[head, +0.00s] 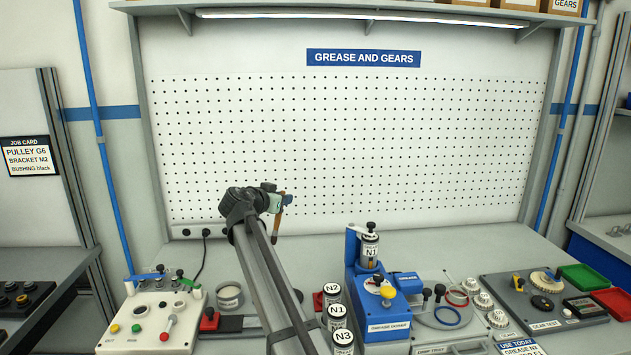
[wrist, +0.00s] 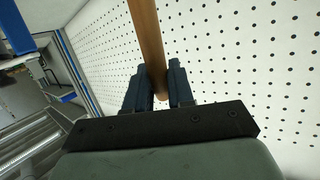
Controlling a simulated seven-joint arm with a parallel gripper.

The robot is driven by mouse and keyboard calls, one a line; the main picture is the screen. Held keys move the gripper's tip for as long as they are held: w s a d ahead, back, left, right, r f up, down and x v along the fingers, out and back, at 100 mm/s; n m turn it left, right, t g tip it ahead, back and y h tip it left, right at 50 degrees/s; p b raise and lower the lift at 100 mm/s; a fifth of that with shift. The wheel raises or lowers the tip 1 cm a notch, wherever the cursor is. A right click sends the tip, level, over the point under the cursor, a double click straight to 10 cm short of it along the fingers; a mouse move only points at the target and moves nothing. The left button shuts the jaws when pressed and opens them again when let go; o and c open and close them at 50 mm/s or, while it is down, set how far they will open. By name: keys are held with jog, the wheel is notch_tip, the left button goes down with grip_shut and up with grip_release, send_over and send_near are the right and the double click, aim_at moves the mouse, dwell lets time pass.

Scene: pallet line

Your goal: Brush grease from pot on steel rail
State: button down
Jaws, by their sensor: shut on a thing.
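My gripper (head: 283,199) is raised above the bench in front of the pegboard. It is shut on a brush with a brown wooden handle (head: 277,226). In the wrist view the brush handle (wrist: 147,40) stands between the two dark fingers of my gripper (wrist: 160,82); its bristles cannot be made out. An open round pot (head: 229,297) with pale contents stands on the bench, left of my arm. A dark flat bar (head: 236,324), probably the steel rail, lies near a red clamp (head: 209,320); my arm hides part of it.
A control box (head: 150,322) stands left of the pot. Cans N2 (head: 332,292), N1 (head: 337,316) and N3 (head: 343,340) stand right of my arm. A blue grease machine (head: 388,312) and a gear test board (head: 540,303) stand farther right. The bench back is clear.

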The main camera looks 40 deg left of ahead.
jog(key=s+a+f+m+h, duration=0.1)
jog(key=s+a+f, duration=0.2)
jog(key=s, duration=0.4)
jog(key=s+a+f+m+h, duration=0.1)
jog(key=s+a+f+h, duration=0.15)
jog(key=s, duration=0.35)
notch_tip(320, 180, down, 7)
jog(key=shift+d+r+y, duration=0.15)
jog(key=shift+r+y, duration=0.05)
jog(key=shift+y, duration=0.15)
jog(key=shift+s+f, duration=0.1)
jog(key=shift+f, duration=0.45)
dwell(1.3)
jog(key=shift+r, duration=0.2)
notch_tip(320, 180, up, 7)
jog(key=shift+f, duration=0.15)
dwell(0.8)
jog(key=shift+d, duration=0.1)
